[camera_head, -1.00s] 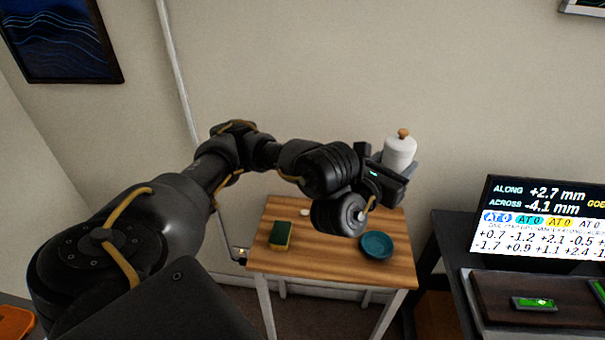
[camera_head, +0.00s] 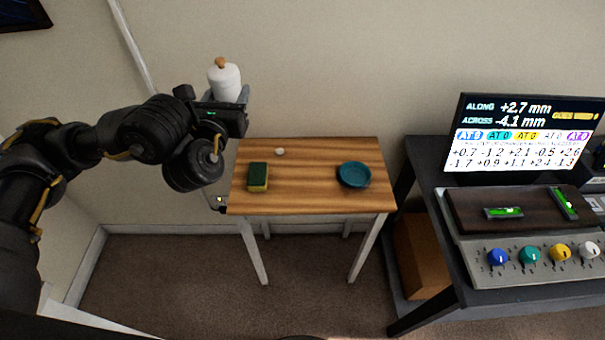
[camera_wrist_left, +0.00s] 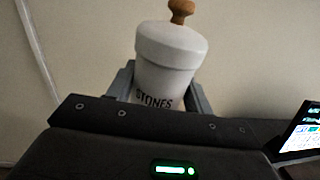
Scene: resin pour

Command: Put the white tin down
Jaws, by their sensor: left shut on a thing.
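The white tin (camera_head: 223,82) has a brown wooden knob on its lid. In the left wrist view the tin (camera_wrist_left: 168,62) reads "STONES" and looks a little tilted. My left gripper (camera_head: 226,98) is shut on the tin, with one grey finger on each side of it in the wrist view (camera_wrist_left: 160,88). It holds the tin up above the back left corner of the small wooden table (camera_head: 310,200), against the wall. The right gripper is not in view.
On the table are a green and yellow sponge (camera_head: 258,177), a small white round thing (camera_head: 280,152) and a teal dish (camera_head: 353,175). The middle and front of the tabletop are clear. To the right stands a dark desk (camera_head: 430,180) with a screen (camera_head: 525,130) and a knob panel (camera_head: 540,262).

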